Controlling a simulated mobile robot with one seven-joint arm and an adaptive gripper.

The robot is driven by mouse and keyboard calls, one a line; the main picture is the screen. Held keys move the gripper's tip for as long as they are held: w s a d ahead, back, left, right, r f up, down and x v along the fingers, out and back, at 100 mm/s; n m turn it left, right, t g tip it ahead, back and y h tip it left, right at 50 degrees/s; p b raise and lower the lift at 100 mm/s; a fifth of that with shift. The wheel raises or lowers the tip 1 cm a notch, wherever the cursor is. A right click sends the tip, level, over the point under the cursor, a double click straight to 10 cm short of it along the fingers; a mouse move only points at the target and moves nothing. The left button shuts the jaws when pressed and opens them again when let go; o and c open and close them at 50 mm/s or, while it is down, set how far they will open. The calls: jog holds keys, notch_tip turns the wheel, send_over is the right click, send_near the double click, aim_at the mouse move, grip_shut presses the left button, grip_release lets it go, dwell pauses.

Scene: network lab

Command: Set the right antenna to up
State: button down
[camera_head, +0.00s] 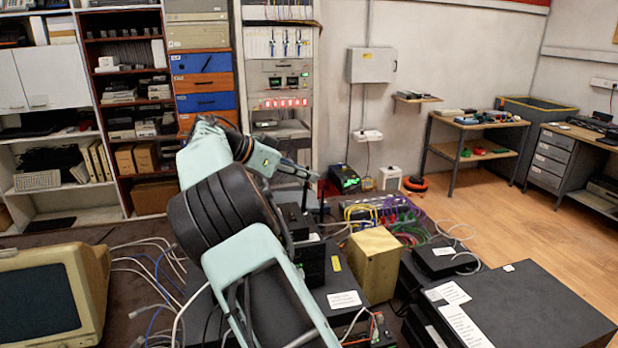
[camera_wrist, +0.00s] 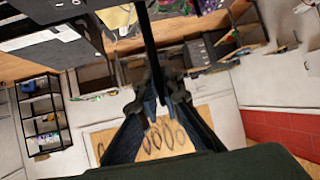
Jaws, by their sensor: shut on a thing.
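My gripper (camera_head: 309,176) is at the end of my arm, above the black equipment near the middle of the head view. In the wrist view, my gripper (camera_wrist: 158,92) is shut on a thin black rod, an antenna (camera_wrist: 149,40), which runs from the top edge down between the fingertips. In the head view, a thin dark upright rod (camera_head: 321,195) shows just below and right of the fingers. I cannot tell there whether it is the held antenna or another. The antenna's base is not clear, and my arm hides part of the black device (camera_head: 311,262) below.
A yellow-tan box (camera_head: 374,262) stands right of the arm. Behind it is a patch panel with coloured cables (camera_head: 385,210). A large black case (camera_head: 520,310) is at the lower right, and an old beige monitor (camera_head: 60,295) with loose cables at the left.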

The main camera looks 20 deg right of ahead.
jog(key=c, duration=2.1)
grip_release()
jog(key=v, duration=1.2)
jog(key=shift+r, duration=0.15)
